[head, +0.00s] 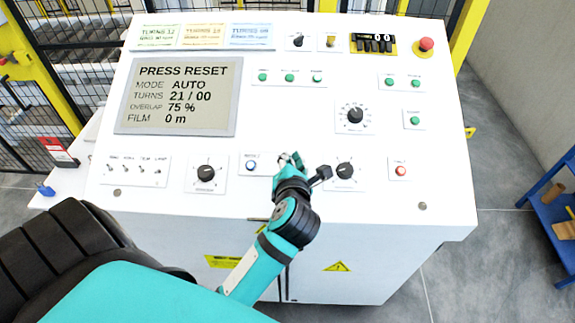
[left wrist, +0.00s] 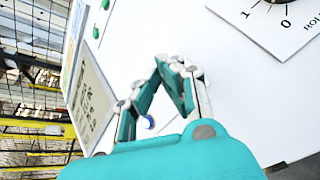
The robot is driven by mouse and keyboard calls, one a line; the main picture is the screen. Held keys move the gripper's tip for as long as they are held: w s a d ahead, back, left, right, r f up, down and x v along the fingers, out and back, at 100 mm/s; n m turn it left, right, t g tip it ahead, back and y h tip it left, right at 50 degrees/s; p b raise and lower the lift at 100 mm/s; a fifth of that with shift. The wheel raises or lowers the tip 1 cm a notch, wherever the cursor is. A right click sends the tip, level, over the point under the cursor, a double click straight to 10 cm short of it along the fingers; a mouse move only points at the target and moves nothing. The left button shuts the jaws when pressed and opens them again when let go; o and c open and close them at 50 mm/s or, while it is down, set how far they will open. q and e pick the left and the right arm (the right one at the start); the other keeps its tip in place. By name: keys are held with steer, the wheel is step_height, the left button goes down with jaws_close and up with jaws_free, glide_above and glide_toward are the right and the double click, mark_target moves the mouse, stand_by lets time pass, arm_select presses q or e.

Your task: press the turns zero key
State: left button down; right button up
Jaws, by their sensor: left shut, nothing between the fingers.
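The sloping white control panel (head: 270,120) carries a grey display (head: 178,96) reading "PRESS RESET", "MODE AUTO" and "TURNS 21 / 00". A round blue button (head: 251,165) sits on a small white plate below the display, left of my left gripper; its label is too small to read surely. My left gripper (head: 290,159) is shut and empty over the panel, just right of that button. In the left wrist view the fingertips (left wrist: 170,62) meet, and part of the blue button (left wrist: 148,122) shows between the fingers. I cannot tell which control is marked turns zero.
Rotary knobs stand left (head: 206,173) and right (head: 345,170) of the gripper. A red-lit button (head: 401,171) is farther right. Toggle switches (head: 138,170) are at the lower left.

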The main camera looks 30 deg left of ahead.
steer(key=shift+a, duration=0.3)
arm_select(q)
steer(key=shift+f, duration=0.15)
steer(key=shift+w+a+f, duration=0.1)
steer(key=shift+f, duration=0.15)
arm_select(e)
steer(key=shift+d+f, duration=0.1)
steer(key=shift+d, duration=0.15)
stand_by(0.3)
arm_select(q)
steer(key=shift+w+f, duration=0.15)
steer(key=shift+f, duration=0.25)
arm_select(e)
steer(key=shift+f, duration=0.1)
arm_select(q)
steer(key=shift+r, duration=0.1)
stand_by(0.4)
steer(key=shift+s+r+p, duration=0.2)
steer(key=shift+r+p, duration=0.4)
steer(key=shift+s+r, duration=0.1)
arm_select(e)
steer(key=shift+a+r, duration=0.2)
steer(key=shift+r, duration=0.7)
